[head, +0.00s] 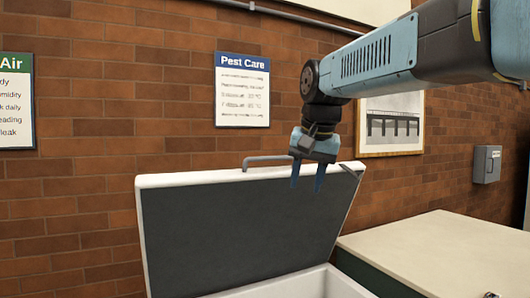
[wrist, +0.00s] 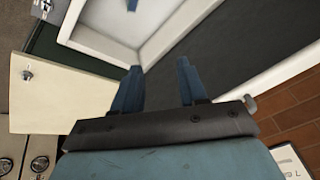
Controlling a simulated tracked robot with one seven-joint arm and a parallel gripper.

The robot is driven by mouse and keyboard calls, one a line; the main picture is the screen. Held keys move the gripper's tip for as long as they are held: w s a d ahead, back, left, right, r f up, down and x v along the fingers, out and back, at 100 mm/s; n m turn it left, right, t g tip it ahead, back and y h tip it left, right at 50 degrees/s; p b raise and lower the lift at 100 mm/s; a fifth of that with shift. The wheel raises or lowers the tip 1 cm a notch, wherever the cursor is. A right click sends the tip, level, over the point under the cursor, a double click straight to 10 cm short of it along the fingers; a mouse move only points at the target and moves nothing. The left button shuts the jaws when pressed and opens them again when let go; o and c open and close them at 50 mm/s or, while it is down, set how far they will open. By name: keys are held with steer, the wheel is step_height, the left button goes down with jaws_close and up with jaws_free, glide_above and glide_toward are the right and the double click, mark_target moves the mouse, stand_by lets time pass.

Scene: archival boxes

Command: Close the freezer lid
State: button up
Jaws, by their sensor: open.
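The freezer lid (head: 235,232) stands raised and tilted back in the head view, with a white rim and a dark grey inner face. A grey bar handle (head: 267,160) sits on its top edge. The white freezer body (head: 312,284) shows only in part below it; the wrist view looks into its open interior (wrist: 117,22). My gripper (head: 307,176) is at the right part of the lid's top edge, fingers pointing down, open and empty. In the wrist view its two blue fingers (wrist: 157,82) are apart, near the dark inner face of the lid (wrist: 240,50). Contact with the lid cannot be told.
A cream-topped cabinet (head: 440,250) stands right of the freezer. A brick wall behind carries a Pest Care sign (head: 242,90), a framed picture (head: 391,125) and a grey switch box (head: 486,164). Above the open freezer, in front of the lid, the space looks clear.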

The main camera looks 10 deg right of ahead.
steer(key=w+r+m+g, duration=0.1)
steer(key=w+r+m, duration=0.4)
steer(key=w+r, duration=0.55)
steer(key=w+r+m+g, duration=0.1)
steer(key=w+r+m, duration=0.55)
steer(key=w, duration=0.65)
steer(key=shift+n, duration=0.45)
steer(key=x, duration=1.3)
steer(key=shift+s+d+f, duration=0.1)
steer(key=shift+s+d, duration=0.15)
steer(key=shift+s, duration=0.05)
steer(key=shift+c, duration=0.4)
jaws_close()
steer(key=shift+d, duration=0.1)
